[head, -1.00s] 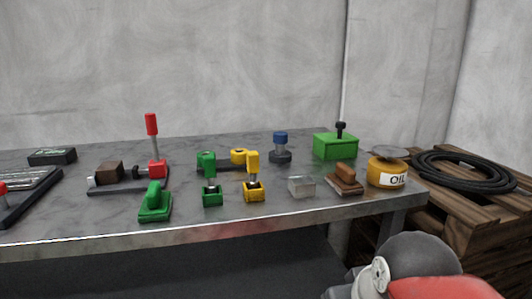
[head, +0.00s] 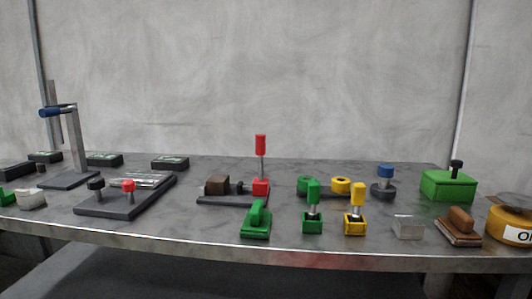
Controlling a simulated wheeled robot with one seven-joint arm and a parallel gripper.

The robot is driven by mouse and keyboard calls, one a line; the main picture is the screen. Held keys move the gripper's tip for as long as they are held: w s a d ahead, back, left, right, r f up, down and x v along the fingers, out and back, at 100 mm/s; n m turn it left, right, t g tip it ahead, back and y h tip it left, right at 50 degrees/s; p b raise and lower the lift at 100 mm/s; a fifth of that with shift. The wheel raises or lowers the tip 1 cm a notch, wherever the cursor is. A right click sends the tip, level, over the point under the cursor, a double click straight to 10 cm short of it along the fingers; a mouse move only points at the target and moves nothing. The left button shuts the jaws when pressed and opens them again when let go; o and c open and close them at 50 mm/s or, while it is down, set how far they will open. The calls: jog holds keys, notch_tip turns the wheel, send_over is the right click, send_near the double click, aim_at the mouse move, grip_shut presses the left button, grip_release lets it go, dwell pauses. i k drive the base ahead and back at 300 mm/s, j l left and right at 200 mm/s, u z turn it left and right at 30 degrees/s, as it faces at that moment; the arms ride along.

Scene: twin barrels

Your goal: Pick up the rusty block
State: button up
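A dark brown block (head: 216,184), the likeliest match for the rusty block, sits on the left part of a dark clamp fixture (head: 232,200) with an upright red-handled lever (head: 260,150). Its near and top faces show. I cannot tell from here whether the fixture grips it. The fixture stands on the grey metal workbench (head: 330,253), near the middle of the head view. My gripper is not in view.
In front of the fixture is a green handled tool (head: 257,219). Green (head: 312,212) and yellow (head: 355,213) pieces stand to the right, with a silver block (head: 408,227) and a brown-handled block (head: 460,227). A dark plate with knobs (head: 126,199) lies to the left.

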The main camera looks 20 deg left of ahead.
aim_at(217, 185)
jog(key=u, duration=1.4)
